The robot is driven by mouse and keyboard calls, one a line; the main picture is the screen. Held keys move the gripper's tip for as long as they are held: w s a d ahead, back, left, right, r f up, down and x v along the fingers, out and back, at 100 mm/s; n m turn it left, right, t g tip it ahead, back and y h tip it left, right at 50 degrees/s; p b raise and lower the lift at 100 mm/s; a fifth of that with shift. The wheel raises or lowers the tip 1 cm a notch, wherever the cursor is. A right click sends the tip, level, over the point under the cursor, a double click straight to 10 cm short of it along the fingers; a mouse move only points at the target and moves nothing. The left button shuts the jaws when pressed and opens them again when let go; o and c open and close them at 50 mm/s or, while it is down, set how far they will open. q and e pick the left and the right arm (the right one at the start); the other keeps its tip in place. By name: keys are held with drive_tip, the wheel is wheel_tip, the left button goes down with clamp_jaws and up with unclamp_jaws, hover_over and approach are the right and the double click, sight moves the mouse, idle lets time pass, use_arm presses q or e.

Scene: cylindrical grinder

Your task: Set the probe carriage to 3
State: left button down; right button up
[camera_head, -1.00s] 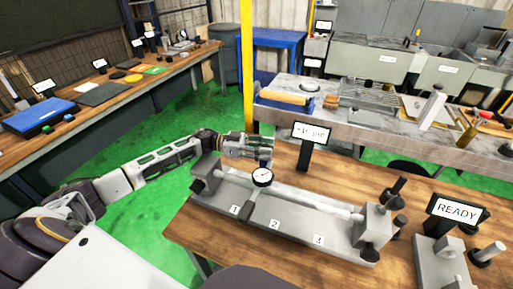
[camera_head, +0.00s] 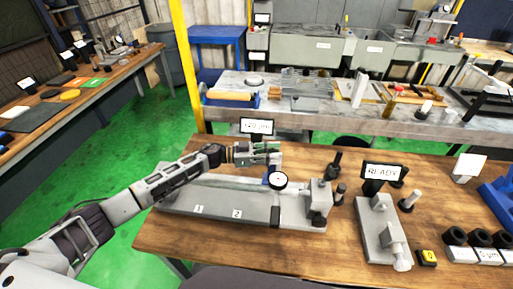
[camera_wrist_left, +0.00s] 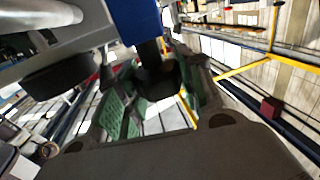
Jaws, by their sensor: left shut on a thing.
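The grey measuring fixture (camera_head: 185,203) lies on the wooden bench, with plates 1 (camera_head: 199,211) and 2 (camera_head: 237,214) readable on its front. Plate 3 does not show. The probe carriage, with its round white dial (camera_head: 278,181), stands right of plate 2, near the right end block (camera_head: 318,200). My left gripper (camera_head: 274,157) reaches in from the left just behind and above the dial. It is shut on the carriage's upper part; in the left wrist view, a blue and black piece (camera_wrist_left: 150,55) sits between the green finger pads. My right gripper is out of view.
A display (camera_head: 258,127) stands behind the fixture. Dark knobs stand at its right end. A second grey fixture with a READY display (camera_head: 383,172) stands to the right, with a yellow-topped block (camera_head: 428,256) beside it. Bare bench lies in front.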

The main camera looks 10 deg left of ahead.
use_arm(q)
drive_tip(key=d, duration=0.3)
drive_tip(key=shift+d+p, duration=0.1)
drive_tip(key=shift+p, duration=0.2)
drive_tip(key=shift+d, duration=0.35)
drive_tip(key=c, duration=0.9)
unclamp_jaws()
drive_tip(key=shift+w+a, duration=0.1)
drive_tip(key=v, duration=1.2)
